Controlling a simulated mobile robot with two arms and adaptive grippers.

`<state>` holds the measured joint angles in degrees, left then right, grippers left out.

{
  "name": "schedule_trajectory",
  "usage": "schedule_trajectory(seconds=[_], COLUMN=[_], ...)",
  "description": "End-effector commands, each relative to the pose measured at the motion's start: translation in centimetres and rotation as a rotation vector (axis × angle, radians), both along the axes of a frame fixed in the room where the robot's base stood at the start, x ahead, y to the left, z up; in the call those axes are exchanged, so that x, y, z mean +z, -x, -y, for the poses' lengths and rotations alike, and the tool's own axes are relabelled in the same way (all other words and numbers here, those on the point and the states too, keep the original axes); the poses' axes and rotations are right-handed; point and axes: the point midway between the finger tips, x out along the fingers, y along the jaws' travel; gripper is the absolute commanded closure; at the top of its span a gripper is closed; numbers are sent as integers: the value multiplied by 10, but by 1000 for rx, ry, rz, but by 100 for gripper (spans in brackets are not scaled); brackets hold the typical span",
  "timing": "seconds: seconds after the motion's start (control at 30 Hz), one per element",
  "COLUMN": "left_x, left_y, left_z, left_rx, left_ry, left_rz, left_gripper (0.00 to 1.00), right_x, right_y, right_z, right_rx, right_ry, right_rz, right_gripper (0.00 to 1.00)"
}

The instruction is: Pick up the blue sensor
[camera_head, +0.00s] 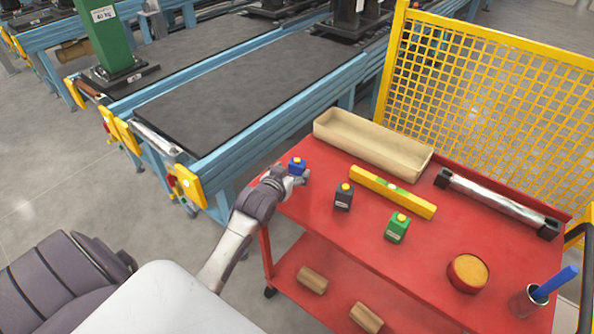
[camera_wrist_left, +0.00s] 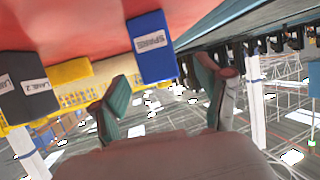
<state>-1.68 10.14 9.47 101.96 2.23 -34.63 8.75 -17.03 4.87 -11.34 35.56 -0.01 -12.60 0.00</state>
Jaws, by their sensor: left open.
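The blue sensor (camera_head: 297,169) is a small blue cube with a yellow top, at the left corner of the red cart top (camera_head: 335,233). In the left wrist view, which looks tipped over, the blue sensor (camera_wrist_left: 152,50) shows a white label. My left gripper (camera_head: 291,178) is at the sensor in the head view. In the left wrist view the open fingers of the left gripper (camera_wrist_left: 166,88) have the sensor ahead and between them, its lower end near the fingertips. I cannot tell whether they touch it. My right gripper is not in view.
A black sensor (camera_head: 343,197) and a green sensor (camera_head: 397,228) stand to the right. A yellow level (camera_head: 392,190), wooden tray (camera_head: 370,142), metal bar (camera_head: 498,203) and round container (camera_head: 467,272) share the cart. A blue-framed conveyor (camera_head: 230,105) lies behind, left.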

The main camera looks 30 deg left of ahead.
Motion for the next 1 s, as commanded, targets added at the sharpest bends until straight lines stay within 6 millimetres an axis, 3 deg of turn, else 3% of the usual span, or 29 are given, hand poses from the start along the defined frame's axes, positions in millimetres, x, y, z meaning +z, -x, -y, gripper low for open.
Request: schedule_trajectory(seconds=[0.3,0.63,1.0], left_x=[-19,-22,-22], left_y=[-35,-40,-40], left_z=[-6,-7,-7], left_rx=[0,0,0], left_ry=[0,0,0], left_rz=[1,0,0], left_gripper=[25,25,87], right_x=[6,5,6], right_y=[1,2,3], right_z=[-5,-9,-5], right_rx=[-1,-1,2], right_ry=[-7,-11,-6], right_rz=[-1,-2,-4], right_gripper=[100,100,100])
